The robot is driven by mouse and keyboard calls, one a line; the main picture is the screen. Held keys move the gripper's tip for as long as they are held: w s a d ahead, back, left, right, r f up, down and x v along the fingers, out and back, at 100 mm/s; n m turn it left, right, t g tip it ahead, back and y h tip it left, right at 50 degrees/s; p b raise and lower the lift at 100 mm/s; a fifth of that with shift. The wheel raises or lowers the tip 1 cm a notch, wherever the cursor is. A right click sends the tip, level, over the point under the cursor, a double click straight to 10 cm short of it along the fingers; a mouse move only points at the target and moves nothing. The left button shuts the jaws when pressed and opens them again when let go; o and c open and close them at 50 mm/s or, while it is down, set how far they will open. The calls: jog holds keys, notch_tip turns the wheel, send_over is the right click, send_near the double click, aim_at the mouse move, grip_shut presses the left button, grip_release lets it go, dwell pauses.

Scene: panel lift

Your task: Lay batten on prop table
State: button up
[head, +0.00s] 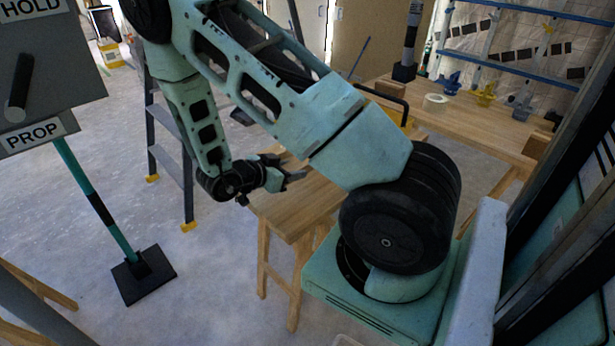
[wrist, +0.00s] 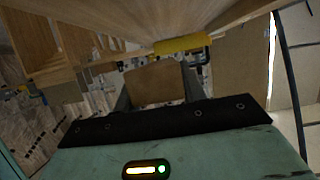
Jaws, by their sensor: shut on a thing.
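My gripper (head: 293,177) is at the near left edge of a wooden table (head: 282,217), seen in the head view, which I take to be the prop table. In the wrist view my gripper (wrist: 155,88) has its dark fingers on both sides of a flat brown wooden piece (wrist: 156,80), probably the batten, and is shut on it. Only this end of the piece shows clearly. I cannot make it out in the head view. Pale wooden surfaces fill the top of the wrist view. Whether the piece touches the table cannot be told.
A yellow object (wrist: 183,45) shows just beyond the fingers. A longer workbench (head: 470,122) at the back holds a tape roll (head: 436,102) and clamps. A stepladder (head: 170,135) and a teal prop pole on a black base (head: 143,275) stand left. Floor between them is clear.

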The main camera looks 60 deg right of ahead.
aim_at(291, 197)
jog(key=shift+f, duration=3.5)
jog(key=shift+f+b, duration=0.15)
jog(key=shift+b, duration=0.15)
jog(key=o, duration=1.1)
